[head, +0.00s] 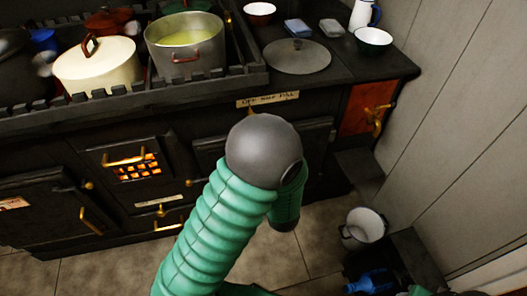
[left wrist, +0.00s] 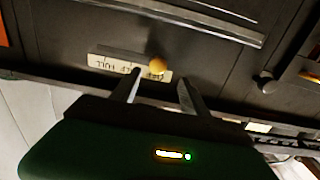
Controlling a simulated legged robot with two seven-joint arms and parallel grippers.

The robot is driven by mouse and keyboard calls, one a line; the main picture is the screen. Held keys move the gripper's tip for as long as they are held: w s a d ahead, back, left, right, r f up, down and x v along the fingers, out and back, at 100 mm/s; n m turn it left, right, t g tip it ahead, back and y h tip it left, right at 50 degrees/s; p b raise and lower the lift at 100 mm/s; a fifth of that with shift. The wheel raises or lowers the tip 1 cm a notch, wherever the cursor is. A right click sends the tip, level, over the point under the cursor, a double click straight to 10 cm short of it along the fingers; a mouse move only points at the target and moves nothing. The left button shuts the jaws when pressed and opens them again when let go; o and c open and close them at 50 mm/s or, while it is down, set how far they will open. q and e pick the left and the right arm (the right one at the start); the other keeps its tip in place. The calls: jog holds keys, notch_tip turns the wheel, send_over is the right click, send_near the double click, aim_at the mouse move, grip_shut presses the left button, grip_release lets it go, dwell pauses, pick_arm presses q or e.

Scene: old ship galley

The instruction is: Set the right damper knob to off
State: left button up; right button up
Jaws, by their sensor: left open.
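The right damper knob is a small round brass knob (left wrist: 157,64). In the left wrist view it stands in front of a pale label plate (left wrist: 108,64), which appears upside down, near its OFF end. The same plate (head: 267,99) is on the stove front in the head view, reading OFF, HALF, FULL. My left gripper (left wrist: 159,80) is open, its two fingertips apart, one on each side of the knob in the picture. I cannot tell whether they touch it. In the head view my own green arm hides the gripper. My right gripper is not in view.
The black stove carries a steel pot (head: 186,50) and a cream pot (head: 95,65) behind a rail. A glowing grate (head: 138,168) and brass handles are on the left front. A second label (head: 158,201) is lower left. A white bucket (head: 362,227) stands on the floor at right.

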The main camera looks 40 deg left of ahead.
pick_arm(q)
jog(key=v, duration=0.7)
jog(key=shift+s+d+p, duration=0.2)
jog(key=shift+s+p, duration=0.05)
jog(key=shift+p, duration=0.15)
